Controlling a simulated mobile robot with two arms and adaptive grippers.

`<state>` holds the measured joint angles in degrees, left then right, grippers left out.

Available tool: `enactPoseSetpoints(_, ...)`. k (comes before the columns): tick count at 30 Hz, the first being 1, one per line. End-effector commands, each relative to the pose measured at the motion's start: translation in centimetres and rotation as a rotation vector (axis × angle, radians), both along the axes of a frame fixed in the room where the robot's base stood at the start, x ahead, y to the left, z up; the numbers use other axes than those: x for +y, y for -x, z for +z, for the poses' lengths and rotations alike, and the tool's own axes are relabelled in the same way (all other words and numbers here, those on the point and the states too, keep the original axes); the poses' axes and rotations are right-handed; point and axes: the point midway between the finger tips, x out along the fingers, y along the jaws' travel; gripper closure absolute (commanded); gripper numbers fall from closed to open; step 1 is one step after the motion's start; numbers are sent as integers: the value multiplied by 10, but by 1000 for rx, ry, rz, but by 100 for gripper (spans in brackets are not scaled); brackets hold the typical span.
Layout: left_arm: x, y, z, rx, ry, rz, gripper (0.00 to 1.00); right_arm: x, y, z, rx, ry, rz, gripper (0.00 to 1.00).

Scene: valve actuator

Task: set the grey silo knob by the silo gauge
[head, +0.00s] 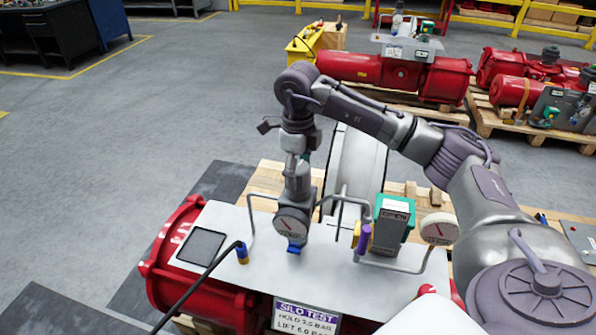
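My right arm comes in from the right, and its gripper (298,172) points straight down over the grey regulator (306,203) on the white plate. The fingers are at the top of the regulator, small and dark, and I cannot tell whether they are closed on the grey knob, which I cannot make out separately. A round gauge (292,224) with a red needle faces me on the regulator's front, with a blue part (294,248) below it. A second round gauge (439,229) stands further right. A placard (306,317) reads SILO TEST, HOLD 3.5 BAR, LIFT 6.0 BAR. My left gripper is out of view.
The white plate (330,262) sits on a red actuator (165,265). A green-topped box with an OPEN sign (394,219), a purple-and-yellow part (362,238) and bent metal tubes stand close to the right of the regulator. A black hose crosses the left side. Other red actuators (375,70) lie behind.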

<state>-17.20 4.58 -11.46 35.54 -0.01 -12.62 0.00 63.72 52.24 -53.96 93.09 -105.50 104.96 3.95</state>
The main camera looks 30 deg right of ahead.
Motion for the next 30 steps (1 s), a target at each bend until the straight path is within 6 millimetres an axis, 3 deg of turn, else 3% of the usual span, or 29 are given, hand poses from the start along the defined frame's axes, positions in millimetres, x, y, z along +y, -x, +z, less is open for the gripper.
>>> enactPoseSetpoints(3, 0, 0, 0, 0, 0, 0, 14, 0, 0, 0, 0, 0, -1, 14)
enactPoseSetpoints(15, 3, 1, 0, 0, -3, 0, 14, 0, -1, 7, -2, -1, -1, 14)
enactPoseSetpoints(30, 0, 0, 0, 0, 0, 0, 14, 0, -1, 104, -4, 1, -2, 14)
